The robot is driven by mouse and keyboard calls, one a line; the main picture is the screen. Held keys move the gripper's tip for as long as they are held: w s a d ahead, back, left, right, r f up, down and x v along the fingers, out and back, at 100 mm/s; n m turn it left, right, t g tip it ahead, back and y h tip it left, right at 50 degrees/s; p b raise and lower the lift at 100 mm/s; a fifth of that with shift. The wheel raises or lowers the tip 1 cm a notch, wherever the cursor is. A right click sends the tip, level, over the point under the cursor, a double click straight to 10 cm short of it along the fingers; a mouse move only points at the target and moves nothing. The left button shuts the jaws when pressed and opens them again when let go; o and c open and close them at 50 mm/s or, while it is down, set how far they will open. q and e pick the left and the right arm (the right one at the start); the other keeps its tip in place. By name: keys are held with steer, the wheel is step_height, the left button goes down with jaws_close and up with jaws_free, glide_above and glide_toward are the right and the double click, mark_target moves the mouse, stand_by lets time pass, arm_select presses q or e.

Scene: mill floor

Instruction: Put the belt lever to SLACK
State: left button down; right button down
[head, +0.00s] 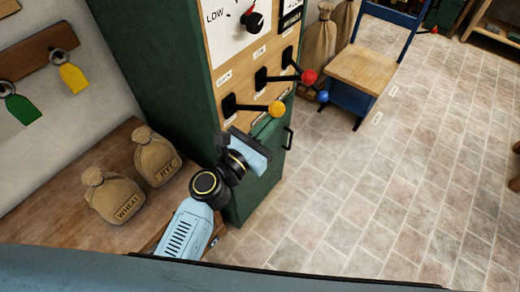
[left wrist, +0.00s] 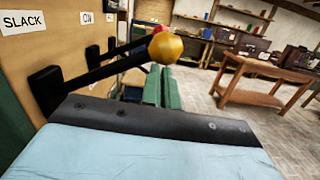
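The lever with the yellow knob (head: 277,108) is the lowest left of three on the cabinet's panel. It sticks out from a black base. In the left wrist view the yellow knob (left wrist: 165,48) stands out from the panel, and a SLACK label (left wrist: 22,22) is above its base. My left gripper (head: 247,150) is just below and left of the yellow knob in the head view; contact cannot be made out. Its fingers are not clear, so its opening cannot be told. My right gripper is not in view.
Levers with red (head: 309,77) and blue (head: 323,96) knobs stand close by on the green cabinet (head: 150,60). A dark handle (head: 288,138) sticks out below. A chair (head: 368,70) stands behind; the tiled floor at right is clear.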

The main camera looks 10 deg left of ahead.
arm_select(q)
steer(key=s+a+f+b, duration=0.5)
steer(key=s+a+b, duration=0.1)
steer(key=s, duration=0.2)
steer(key=shift+s, duration=0.35)
steer(key=shift+d, duration=0.1)
steer(key=s+a+f+m+g+y, duration=0.25)
steer(key=f+m, duration=0.25)
steer(key=f, duration=0.7)
steer(key=s+a+f+m+g+y, duration=0.1)
steer(key=s+f+m+g, duration=0.3)
steer(key=f, duration=0.7)
steer(key=s+a+f+m+g+y, duration=0.25)
steer(key=f+m, duration=0.35)
steer(key=f, duration=0.6)
steer(key=s+a+f+m+g+y, duration=0.1)
steer(key=s+a+f+m+g, duration=0.1)
steer(key=s+f+m, duration=0.3)
steer(key=s+a+f+m+g+y, duration=0.1)
steer(key=s+a+f+m, duration=0.3)
steer(key=s, duration=0.7)
steer(key=s+a+f+m+g+y, duration=0.2)
steer(key=s+a+f+m+g, duration=0.1)
steer(key=s+f+m, duration=0.3)
steer(key=shift+s+a+f+m+b, duration=0.35)
steer(key=shift+s+a+m, duration=0.3)
steer(key=shift+s, duration=0.5)
